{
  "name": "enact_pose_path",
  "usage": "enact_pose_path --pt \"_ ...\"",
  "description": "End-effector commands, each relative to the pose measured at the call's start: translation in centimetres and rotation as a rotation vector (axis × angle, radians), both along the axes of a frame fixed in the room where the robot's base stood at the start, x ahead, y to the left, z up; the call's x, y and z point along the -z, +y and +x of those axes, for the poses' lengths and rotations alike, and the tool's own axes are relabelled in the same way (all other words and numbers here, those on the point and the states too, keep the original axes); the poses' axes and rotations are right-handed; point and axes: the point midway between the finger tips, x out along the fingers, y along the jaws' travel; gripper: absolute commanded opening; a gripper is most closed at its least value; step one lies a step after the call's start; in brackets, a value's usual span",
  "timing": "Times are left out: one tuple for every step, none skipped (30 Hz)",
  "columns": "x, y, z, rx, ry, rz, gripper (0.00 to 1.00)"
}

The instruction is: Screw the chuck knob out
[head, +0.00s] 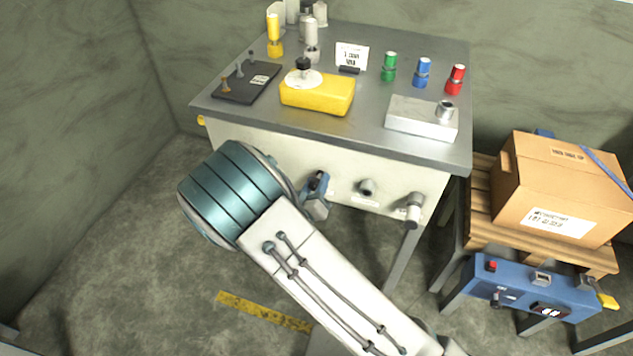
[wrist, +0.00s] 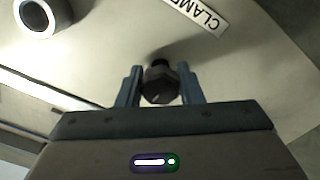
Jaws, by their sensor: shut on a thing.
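The chuck knob (wrist: 160,86), as I take it, is a dark, faceted knob on the pale front panel of the bench, in the middle of the wrist view. My gripper (wrist: 159,75) has one blue-grey finger on each side of it and is shut on it. A dark neck shows between the knob and the panel, and the knob sits at the panel. A white label reading "CLAMP" (wrist: 203,14) is on the panel near it. In the head view my gripper (head: 316,188) is at the bench front, where my wrist partly hides it and the knob is hard to make out.
Two more metal fittings stick out of the front panel to the right, a short one (head: 367,187) and a larger one (head: 413,210). The bench top (head: 390,110) holds a yellow block (head: 318,95) and coloured cylinders. A carton (head: 560,190) on a pallet stands at right.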

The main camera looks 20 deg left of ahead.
Motion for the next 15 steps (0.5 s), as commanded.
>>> enact_pose_path --pt "-0.02 0.04 -0.02 -0.002 0.003 -0.018 0.11" --pt "-0.03 0.03 -0.02 -0.002 0.003 -0.027 0.11" --pt "-0.01 0.04 -0.02 -0.002 0.004 -0.037 0.11" --pt "0.00 0.03 -0.01 -0.001 0.004 -0.044 0.11" --pt "0.00 0.03 -0.01 -0.001 0.005 -0.051 0.11" --pt "0.00 0.02 -0.01 -0.001 0.005 -0.057 0.11" --pt "0.00 0.02 -0.01 -0.001 0.005 -0.061 0.11" --pt "0.01 0.02 0.00 -0.001 0.006 -0.064 0.11" --pt "0.01 0.02 0.00 -0.001 0.006 -0.067 0.11" --pt "0.02 0.01 0.00 -0.001 0.006 -0.069 0.11" --pt "0.02 0.01 0.00 -0.001 0.006 -0.071 0.11" --pt "0.03 0.02 0.00 -0.001 0.006 -0.072 0.11" --pt "0.03 0.02 0.00 -0.001 0.006 -0.072 0.11" --pt "0.03 0.01 0.00 -0.001 0.006 -0.072 0.11" --pt "0.03 0.00 0.00 -0.001 0.006 -0.072 0.11"
